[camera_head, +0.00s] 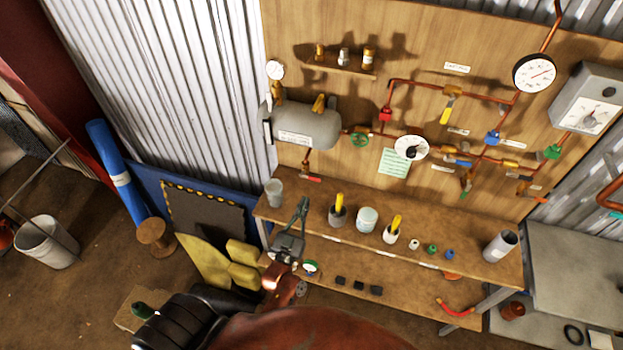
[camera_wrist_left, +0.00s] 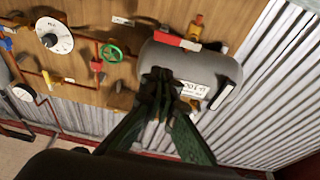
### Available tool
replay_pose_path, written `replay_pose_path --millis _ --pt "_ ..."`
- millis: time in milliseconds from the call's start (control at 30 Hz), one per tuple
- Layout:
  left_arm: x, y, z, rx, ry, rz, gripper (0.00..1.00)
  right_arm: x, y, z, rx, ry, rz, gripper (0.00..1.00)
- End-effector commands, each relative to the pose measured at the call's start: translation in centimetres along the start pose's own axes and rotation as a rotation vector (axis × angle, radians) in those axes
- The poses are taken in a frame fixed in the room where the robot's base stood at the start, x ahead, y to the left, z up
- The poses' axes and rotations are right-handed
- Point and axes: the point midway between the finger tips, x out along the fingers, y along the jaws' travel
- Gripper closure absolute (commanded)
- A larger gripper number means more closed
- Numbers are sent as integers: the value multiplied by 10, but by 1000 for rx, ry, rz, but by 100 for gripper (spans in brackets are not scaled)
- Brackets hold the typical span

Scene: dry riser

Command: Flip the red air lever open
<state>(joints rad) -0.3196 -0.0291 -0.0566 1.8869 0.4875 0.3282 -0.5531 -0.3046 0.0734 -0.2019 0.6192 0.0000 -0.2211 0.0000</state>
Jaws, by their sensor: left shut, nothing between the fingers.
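A small red lever (camera_head: 311,178) shows below the left end of the grey air tank (camera_head: 305,125), at a brass pipe fitting. In the left wrist view, a red and white piece (camera_wrist_left: 176,41) shows beside the tank (camera_wrist_left: 220,68), and I take its red part for the same lever. My left gripper (camera_head: 303,203) is shut and empty, pointing up at the wall just below the lever. In the left wrist view its fingertips (camera_wrist_left: 160,76) overlap the tank and its label; contact with the lever cannot be told. My right gripper is out of view.
A workbench (camera_head: 410,243) under the panel carries a grey cup (camera_head: 273,192), several pots and small caps. Corrugated metal (camera_head: 170,90) lies to the left.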

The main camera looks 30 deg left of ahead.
Motion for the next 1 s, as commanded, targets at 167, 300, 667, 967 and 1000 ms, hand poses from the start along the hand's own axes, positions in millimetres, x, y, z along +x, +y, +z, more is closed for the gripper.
replay_pose_path --millis 167,300,667,967,1000 --pt "5 -6 -24 -3 46 -21 100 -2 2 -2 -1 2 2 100" --pt "5 -5 -24 -3 46 -21 100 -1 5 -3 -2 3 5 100" --pt "28 -6 -27 -5 48 -20 100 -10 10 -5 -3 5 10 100" --pt "89 -7 -30 -3 47 -19 100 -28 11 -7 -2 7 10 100" --pt "98 -7 -31 -4 48 -19 100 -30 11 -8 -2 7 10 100"
